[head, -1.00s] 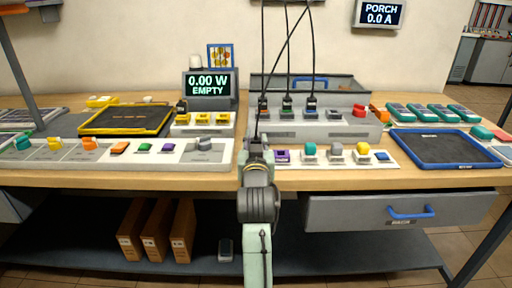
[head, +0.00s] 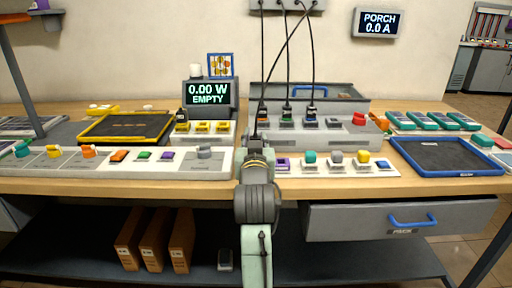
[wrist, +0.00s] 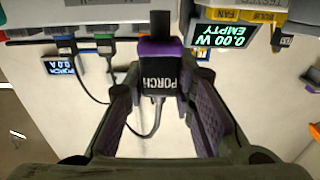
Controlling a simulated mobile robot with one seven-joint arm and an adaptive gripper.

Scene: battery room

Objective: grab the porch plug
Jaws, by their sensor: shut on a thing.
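The porch plug (wrist: 158,80) is a dark block with a white PORCH label, upside down in the wrist view, and a purple band above the label. My gripper (wrist: 160,55) is shut on it, with one finger on each side. In the head view my gripper (head: 256,152) is at the front middle of the bench, and my wrist hides most of the plug. A black cable (head: 262,70) runs down from the wall unit to about where my gripper is. The PORCH wall display (head: 378,23) reads 0.0 A.
A strip with coloured knobs (head: 340,166) lies to the right, a longer white panel (head: 60,165) to the left. A blue-rimmed tray (head: 447,173) is at right.

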